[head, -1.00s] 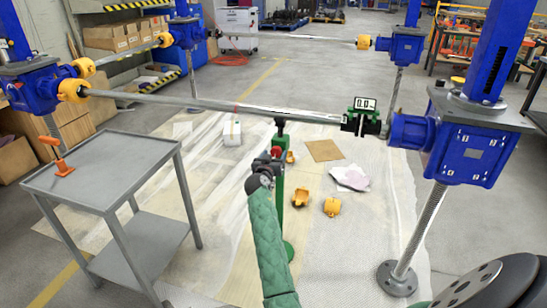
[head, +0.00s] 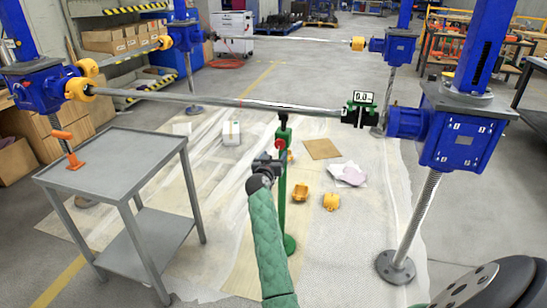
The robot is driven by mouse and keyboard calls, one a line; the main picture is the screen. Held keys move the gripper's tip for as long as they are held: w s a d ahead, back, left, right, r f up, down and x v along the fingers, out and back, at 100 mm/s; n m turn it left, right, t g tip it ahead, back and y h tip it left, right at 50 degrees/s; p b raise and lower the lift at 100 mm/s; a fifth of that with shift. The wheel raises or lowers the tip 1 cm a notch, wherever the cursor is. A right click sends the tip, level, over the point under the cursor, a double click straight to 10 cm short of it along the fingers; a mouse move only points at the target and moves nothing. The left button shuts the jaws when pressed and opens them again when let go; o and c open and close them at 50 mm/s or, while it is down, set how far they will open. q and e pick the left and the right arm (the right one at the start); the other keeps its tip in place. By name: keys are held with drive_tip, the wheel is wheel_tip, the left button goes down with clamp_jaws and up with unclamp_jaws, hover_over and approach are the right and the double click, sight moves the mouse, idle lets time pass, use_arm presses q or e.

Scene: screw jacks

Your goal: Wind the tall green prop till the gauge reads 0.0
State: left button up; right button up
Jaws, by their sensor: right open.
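The tall green prop (head: 283,205) stands upright on a round green base. It has a red part (head: 281,146) near its top, and its dark head meets the underside of the long grey shaft (head: 225,102). The green gauge (head: 360,108) sits on the shaft's right end; its small display seems to read 0.0, though the first digit is unclear. My right gripper (head: 270,163) is open beside the prop, just below and left of the red part. Whether it touches the prop I cannot tell. My left gripper is out of view.
Blue screw jacks (head: 462,132) stand at the frame's corners. A grey table (head: 112,165) with an orange tool (head: 73,160) stands left. Orange pieces (head: 331,202), a brown sheet (head: 322,148) and a white box (head: 231,132) lie on the floor covering.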

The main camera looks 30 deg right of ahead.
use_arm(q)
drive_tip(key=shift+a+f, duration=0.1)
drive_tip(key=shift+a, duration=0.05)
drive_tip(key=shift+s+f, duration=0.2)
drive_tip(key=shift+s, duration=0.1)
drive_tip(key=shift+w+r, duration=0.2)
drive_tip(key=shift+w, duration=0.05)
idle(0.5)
